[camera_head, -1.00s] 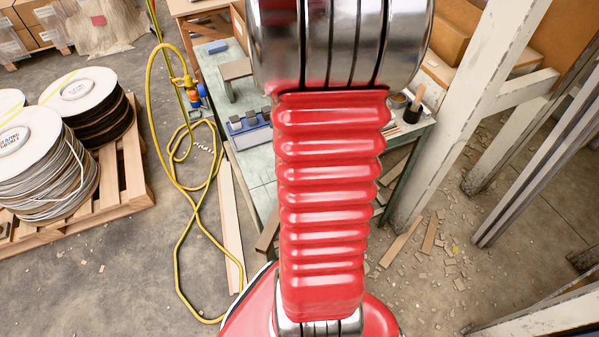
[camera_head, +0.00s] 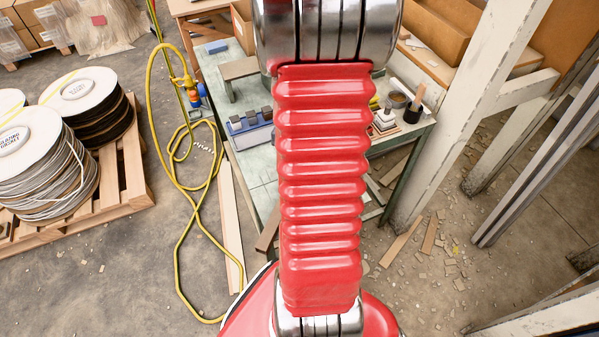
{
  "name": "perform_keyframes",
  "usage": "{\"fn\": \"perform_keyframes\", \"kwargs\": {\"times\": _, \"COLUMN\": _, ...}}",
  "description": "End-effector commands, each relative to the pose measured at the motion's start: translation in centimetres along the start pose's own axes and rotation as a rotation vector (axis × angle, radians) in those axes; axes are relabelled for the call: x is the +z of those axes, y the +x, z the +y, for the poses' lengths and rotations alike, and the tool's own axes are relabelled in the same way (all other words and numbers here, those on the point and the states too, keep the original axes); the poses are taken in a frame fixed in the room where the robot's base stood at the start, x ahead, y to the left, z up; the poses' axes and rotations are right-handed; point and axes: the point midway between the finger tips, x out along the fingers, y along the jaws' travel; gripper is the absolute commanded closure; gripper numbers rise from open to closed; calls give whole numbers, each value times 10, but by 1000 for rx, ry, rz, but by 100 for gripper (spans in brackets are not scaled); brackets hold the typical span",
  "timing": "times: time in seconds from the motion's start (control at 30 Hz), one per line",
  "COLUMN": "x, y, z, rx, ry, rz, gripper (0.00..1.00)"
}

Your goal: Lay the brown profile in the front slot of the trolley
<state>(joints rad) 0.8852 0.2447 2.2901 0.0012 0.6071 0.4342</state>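My gripper is out of view; only my red ribbed arm shows, rising through the middle of the picture. I cannot make out a trolley with slots. I cannot tell which piece, if any, is the brown profile. A brown bar end (camera_head: 268,234) shows at the near left edge of the green table (camera_head: 262,188), partly hidden by my arm. A grey-brown flat piece (camera_head: 240,68) sits raised near the table's back left.
A blue holder with dark blocks (camera_head: 250,127) stands on the table. A yellow hose (camera_head: 183,245) and a long board (camera_head: 231,230) lie left of it. A pallet with cable reels (camera_head: 125,165) stands at far left. Pale steel posts (camera_head: 470,110) stand at right.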

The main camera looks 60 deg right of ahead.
Motion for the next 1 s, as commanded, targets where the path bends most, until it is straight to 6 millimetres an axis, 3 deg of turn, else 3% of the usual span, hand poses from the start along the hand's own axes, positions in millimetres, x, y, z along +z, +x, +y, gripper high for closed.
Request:
{"fn": "perform_keyframes", "kwargs": {"times": 0.5, "x": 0, "y": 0, "z": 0, "rx": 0, "ry": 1, "rz": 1, "gripper": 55}}
{"fn": "perform_keyframes", "kwargs": {"times": 1.0, "x": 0, "y": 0, "z": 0, "rx": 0, "ry": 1, "rz": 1, "gripper": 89}}
